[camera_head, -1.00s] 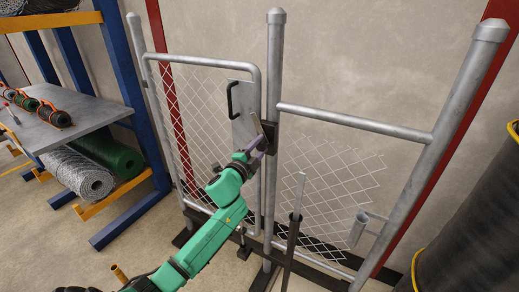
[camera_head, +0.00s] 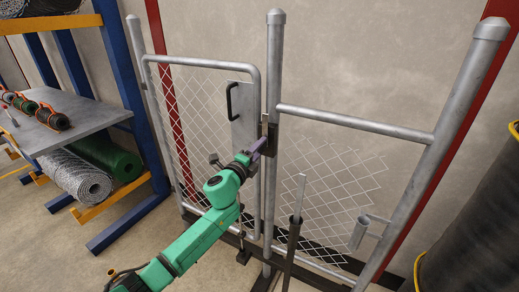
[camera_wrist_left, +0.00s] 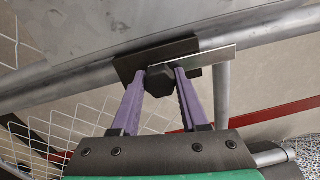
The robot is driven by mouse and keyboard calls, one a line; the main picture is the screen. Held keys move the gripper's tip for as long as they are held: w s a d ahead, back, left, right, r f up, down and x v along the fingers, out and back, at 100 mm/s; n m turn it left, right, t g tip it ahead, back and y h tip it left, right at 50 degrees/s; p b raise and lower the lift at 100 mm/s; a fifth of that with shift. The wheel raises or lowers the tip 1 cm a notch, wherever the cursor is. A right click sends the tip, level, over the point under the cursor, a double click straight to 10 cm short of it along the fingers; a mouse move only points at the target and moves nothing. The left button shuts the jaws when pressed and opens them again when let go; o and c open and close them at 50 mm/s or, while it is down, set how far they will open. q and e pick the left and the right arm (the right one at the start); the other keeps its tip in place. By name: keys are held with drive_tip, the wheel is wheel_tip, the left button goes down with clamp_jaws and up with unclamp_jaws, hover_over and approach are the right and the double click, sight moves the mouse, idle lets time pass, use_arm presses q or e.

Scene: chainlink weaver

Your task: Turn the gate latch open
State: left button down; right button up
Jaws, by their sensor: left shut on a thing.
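The gate latch (camera_head: 271,134) is a small dark piece on the post beside the gate's free edge. In the left wrist view it has a dark hexagonal knob (camera_wrist_left: 160,80), a dark plate (camera_wrist_left: 130,66) behind it and a light metal bar (camera_wrist_left: 215,58). My left gripper (camera_head: 263,145) reaches the latch from the front. Its purple fingers are shut on the knob, one on each side, in the left wrist view (camera_wrist_left: 161,84). The mesh gate (camera_head: 210,65) stands in line with the fence, with a black pull handle (camera_head: 231,100) on its plate. My right gripper is out of view.
A fixed mesh panel (camera_head: 330,185) is right of the post. A dark upright rod (camera_head: 292,250) stands in front of it, near my arm. A blue shelf rack (camera_head: 128,60) with wire rolls is at left, and a large black cylinder (camera_head: 475,215) at right.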

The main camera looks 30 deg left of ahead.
use_arm(q)
drive_tip(key=shift+r, duration=0.1)
drive_tip(key=shift+c, duration=2.2)
unclamp_jaws()
drive_tip(key=s+b, duration=0.2)
drive_tip(key=s, duration=1.2)
drive_tip(key=shift+s+d+f, duration=0.15)
drive_tip(key=shift+s+f, duration=0.15)
